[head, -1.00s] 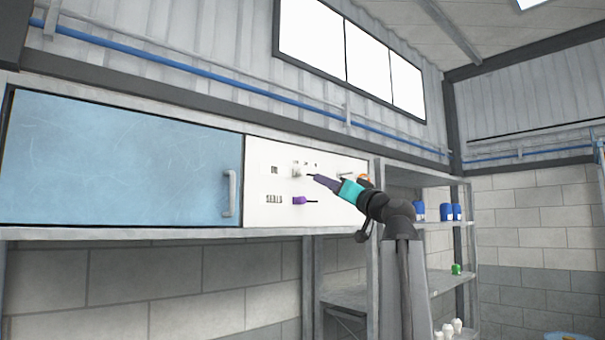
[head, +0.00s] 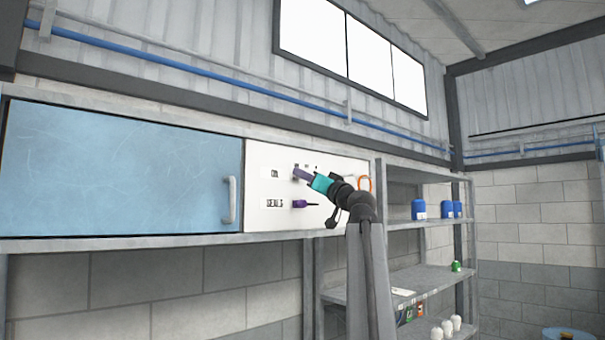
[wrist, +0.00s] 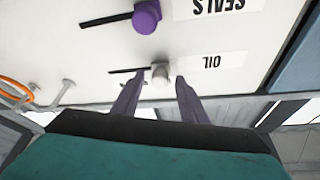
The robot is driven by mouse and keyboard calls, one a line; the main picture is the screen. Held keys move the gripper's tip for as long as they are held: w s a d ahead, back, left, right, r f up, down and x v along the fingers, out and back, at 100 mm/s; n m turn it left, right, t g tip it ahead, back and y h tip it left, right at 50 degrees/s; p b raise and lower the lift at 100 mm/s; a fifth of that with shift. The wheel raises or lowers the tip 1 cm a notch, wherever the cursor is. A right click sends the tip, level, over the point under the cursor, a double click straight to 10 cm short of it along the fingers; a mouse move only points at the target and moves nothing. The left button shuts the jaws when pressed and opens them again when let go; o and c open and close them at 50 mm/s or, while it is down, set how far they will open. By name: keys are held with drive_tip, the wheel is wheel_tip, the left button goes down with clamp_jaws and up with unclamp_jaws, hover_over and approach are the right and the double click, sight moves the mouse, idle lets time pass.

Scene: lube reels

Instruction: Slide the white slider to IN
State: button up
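The white slider (wrist: 160,73) is a small knob on a white panel (head: 262,157), beside a label reading OIL (wrist: 211,62). In the wrist view, which shows the panel upside down, its dark slot runs left from the knob. My gripper (wrist: 158,84) is open, with one purple finger on each side of the knob. Gaps show between knob and fingers; I cannot tell whether either touches. In the head view my gripper (head: 297,171) is at the panel and largely hides the white slider. No IN mark is readable.
A purple slider (wrist: 147,16) with its own slot sits by the SEALS label (wrist: 213,8), below the white one in the head view. An orange ring (head: 365,184) hangs on the panel's right. A blue cabinet door (head: 120,165) is to the left, shelves (head: 430,222) to the right.

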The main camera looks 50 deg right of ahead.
drive_tip(key=shift+w+d+r, duration=0.1)
drive_tip(key=shift+w+r, duration=0.05)
drive_tip(key=shift+w, duration=0.4)
drive_tip(key=shift+c, duration=0.5)
clamp_jaws()
drive_tip(key=shift+s+d, duration=0.1)
